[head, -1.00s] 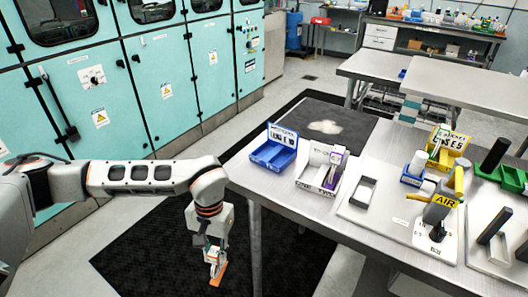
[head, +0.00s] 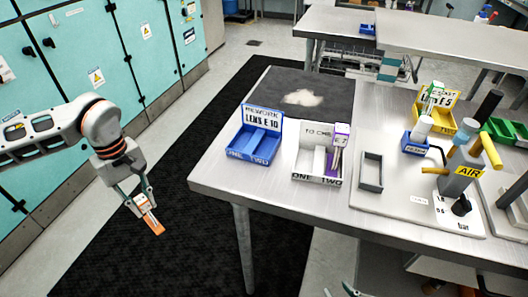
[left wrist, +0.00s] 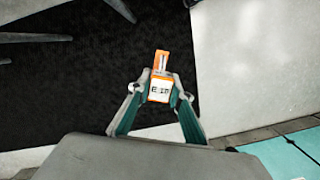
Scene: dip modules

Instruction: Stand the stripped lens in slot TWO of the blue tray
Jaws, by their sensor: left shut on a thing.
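My left gripper (head: 141,203) is shut on a small orange-and-white lens (head: 153,222), held over the dark floor mat, left of the table. In the left wrist view the lens (left wrist: 160,93) sits between the fingertips, with a white label starting with E facing the camera. The blue tray (head: 262,119), marked REWORK LENS E 10, stands on the table's near left part. Its front reads ONE at left and TWO at right; both slots look empty. Fingertips of my right gripper (head: 339,290) show at the bottom edge, apart, with nothing seen between them.
A white tray (head: 306,172) with slots ONE and TWO stands right of the blue tray, with a purple-and-white module (head: 338,150) in its right part. A grey open frame (head: 371,172) and an AIR stand (head: 458,185) are further right. The dark table pad (head: 330,80) behind is mostly clear.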

